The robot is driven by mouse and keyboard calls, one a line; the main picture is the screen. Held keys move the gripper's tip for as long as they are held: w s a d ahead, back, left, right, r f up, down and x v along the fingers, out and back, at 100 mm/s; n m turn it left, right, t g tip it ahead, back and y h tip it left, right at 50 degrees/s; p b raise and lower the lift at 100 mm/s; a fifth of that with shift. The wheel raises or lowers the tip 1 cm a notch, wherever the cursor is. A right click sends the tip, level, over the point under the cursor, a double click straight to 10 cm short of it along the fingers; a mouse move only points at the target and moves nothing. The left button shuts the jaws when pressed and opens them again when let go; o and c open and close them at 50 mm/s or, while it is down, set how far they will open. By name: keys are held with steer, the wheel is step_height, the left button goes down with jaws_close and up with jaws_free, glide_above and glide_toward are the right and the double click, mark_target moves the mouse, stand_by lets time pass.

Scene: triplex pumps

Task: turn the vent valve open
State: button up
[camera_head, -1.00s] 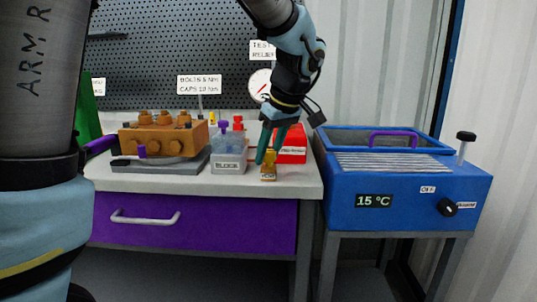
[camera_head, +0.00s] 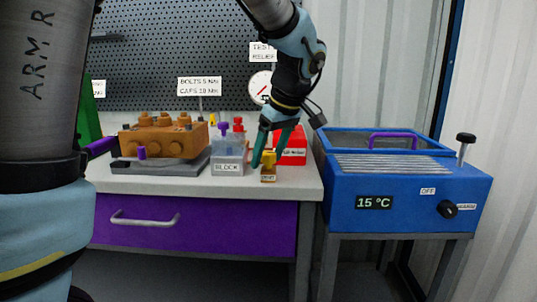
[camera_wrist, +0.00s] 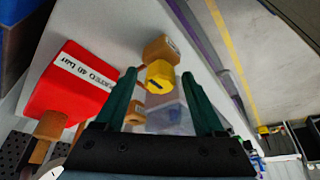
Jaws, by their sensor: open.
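The vent valve is a small brown block (camera_head: 268,177) with a yellow knob (camera_head: 269,158) on top, at the front right of the bench. Its label is too small to read surely. In the wrist view the yellow knob (camera_wrist: 160,75) lies between the tips of my fingers, with the brown block (camera_wrist: 162,48) beyond it. My gripper (camera_head: 265,159) points down at the knob. Its two green fingers (camera_wrist: 158,76) are open, one on each side of the knob, with gaps visible in the wrist view. Contact cannot be seen.
A red box (camera_head: 291,147) stands close behind and right of the valve. A clear container labelled BLOCK (camera_head: 228,168) stands to its left. An orange pump block (camera_head: 160,139) is farther left. A blue bath unit (camera_head: 400,188) stands right of the bench (camera_head: 305,183).

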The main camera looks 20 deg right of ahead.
steer(key=shift+r, duration=0.1)
steer(key=v, duration=1)
steer(key=shift+s+r+p, duration=0.15)
steer(key=shift+r+p, duration=0.15)
steer(key=shift+p, duration=0.05)
